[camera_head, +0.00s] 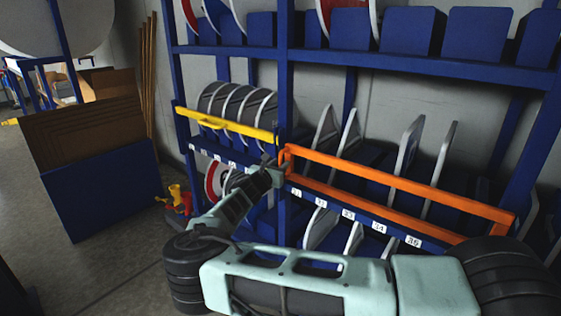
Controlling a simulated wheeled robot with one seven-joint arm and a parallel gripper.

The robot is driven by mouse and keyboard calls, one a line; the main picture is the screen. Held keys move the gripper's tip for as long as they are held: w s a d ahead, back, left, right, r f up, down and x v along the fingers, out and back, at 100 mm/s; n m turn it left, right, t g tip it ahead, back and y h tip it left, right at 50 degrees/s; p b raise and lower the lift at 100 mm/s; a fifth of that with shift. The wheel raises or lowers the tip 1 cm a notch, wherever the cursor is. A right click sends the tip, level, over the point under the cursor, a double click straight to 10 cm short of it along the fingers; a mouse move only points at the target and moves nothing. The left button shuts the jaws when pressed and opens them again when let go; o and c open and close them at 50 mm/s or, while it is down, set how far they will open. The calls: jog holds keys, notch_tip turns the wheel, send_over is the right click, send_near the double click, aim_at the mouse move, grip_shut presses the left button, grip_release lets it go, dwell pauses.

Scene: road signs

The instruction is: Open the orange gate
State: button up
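The orange gate (400,184) is a long rectangular frame across the right bay of the blue shelf rack. It lies along the front of the numbered shelf, its left end by the middle upright. My gripper (279,164) is at the left end of the gate, next to the upright, at the end of my pale green arm. It looks very near or touching the gate's end. The fingers are small and partly hidden, so I cannot tell whether they hold anything.
A yellow gate (226,122) spans the left bay, with round signs (235,100) behind it. Sign plates (408,147) stand behind the orange gate. A blue bin (103,190) with cardboard stands left. Red and yellow items (178,198) lie near the rack's foot. Floor is open at lower left.

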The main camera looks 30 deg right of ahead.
jog(key=shift+w+d, duration=0.3)
jog(key=shift+d, duration=0.2)
grip_shut()
